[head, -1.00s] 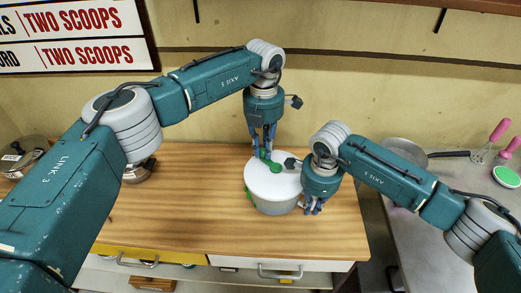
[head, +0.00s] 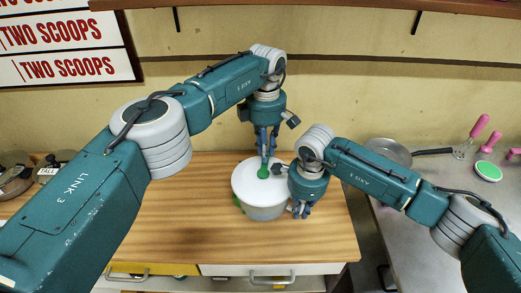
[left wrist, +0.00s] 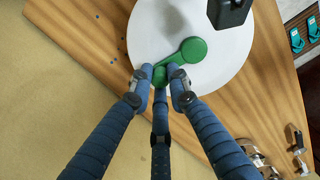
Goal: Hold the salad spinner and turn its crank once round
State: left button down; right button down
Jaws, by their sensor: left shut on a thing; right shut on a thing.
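The salad spinner (head: 262,207) is a pale round bowl with a white lid (head: 245,178) standing on the wooden counter. A green crank (head: 263,172) sits on the lid; it also shows in the left wrist view (left wrist: 192,50), with its knob end (left wrist: 160,76) toward my fingers. My left gripper (head: 265,156) comes down from above at the lid's far side, its blue fingers shut on the crank's knob (left wrist: 158,82). My right gripper (head: 301,211) is shut on the spinner at the right side of its bowl; the exact contact is partly hidden by the wrist.
The wooden counter (head: 190,220) is clear around the spinner. Metal pots (head: 14,178) stand at the far left. A pan (head: 388,152) and pink-handled utensils (head: 478,127) lie on the grey worktop to the right. A wall rises behind the counter.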

pick_arm(q)
jog(key=d+m, duration=0.1)
jog(key=m, duration=0.1)
jog(key=d+m, duration=0.1)
jog(key=m, duration=0.1)
jog(key=shift+s+d+m, duration=0.1)
jog(key=shift+s+m, duration=0.2)
jog(key=shift+s, duration=0.05)
jog(key=m, duration=0.2)
jog(key=s+d+m, duration=0.1)
jog(key=m, duration=0.2)
jog(key=shift+s+d+m, duration=0.3)
jog(key=shift+s+d, duration=0.05)
jog(key=shift+s+d+m, duration=0.25)
jog(key=shift+s+m, duration=0.25)
jog(key=shift+m, duration=0.7)
jog(key=shift+s+d+m, duration=0.1)
jog(key=shift+s+m, duration=0.25)
jog(key=shift+m, duration=0.4)
jog(key=shift+s+d+m, duration=0.1)
jog(key=shift+s+m, duration=0.2)
jog(key=shift+m, duration=0.45)
jog(key=shift+s, duration=0.1)
jog(key=c, duration=1.6)
grip_release()
jog(key=shift+c, duration=0.2)
